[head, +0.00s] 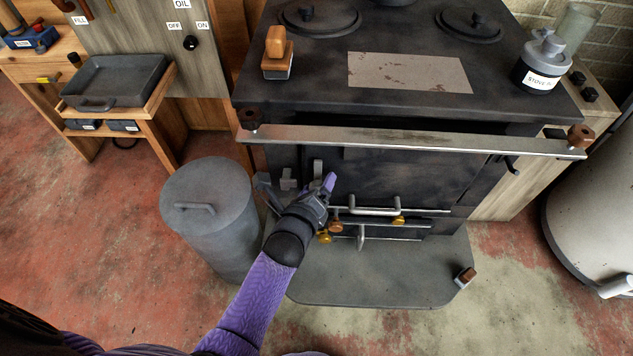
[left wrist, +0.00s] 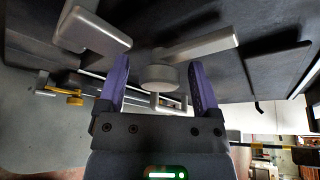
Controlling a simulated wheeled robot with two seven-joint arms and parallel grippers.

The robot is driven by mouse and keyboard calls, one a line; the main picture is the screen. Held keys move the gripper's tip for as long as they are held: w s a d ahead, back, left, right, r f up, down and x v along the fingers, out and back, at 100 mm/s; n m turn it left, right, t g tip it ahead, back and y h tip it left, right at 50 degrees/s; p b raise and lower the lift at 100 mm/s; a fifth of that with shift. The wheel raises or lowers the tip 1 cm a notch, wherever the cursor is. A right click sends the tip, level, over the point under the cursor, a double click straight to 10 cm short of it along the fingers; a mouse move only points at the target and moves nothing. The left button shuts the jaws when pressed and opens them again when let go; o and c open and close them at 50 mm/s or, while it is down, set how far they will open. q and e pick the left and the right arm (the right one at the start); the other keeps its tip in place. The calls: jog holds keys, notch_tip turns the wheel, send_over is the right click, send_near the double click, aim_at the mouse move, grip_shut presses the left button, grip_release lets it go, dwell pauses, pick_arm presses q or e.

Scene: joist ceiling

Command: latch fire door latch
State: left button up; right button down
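The black stove's fire door (head: 400,180) is at the stove's front in the head view and looks closed. Its grey latch (head: 318,168) stands near the door's left edge, beside a grey catch piece (head: 288,180). My left gripper (head: 327,186) is at the latch and partly covers it. In the left wrist view my left gripper (left wrist: 158,70) has its two purple fingers apart. The latch's round hub (left wrist: 158,78) shows between the fingertips, with its lever (left wrist: 200,48) slanting up to the right. I cannot tell whether the fingers touch it. My right gripper is out of view.
A steel rail (head: 410,142) crosses the stove front above the door. Below are a bar handle (head: 375,211) and brass knobs (head: 324,237). A lidded grey bin (head: 208,215) stands close left of my arm. The hearth plate (head: 380,275) is mostly clear.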

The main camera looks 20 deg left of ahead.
pick_arm(q)
grip_shut()
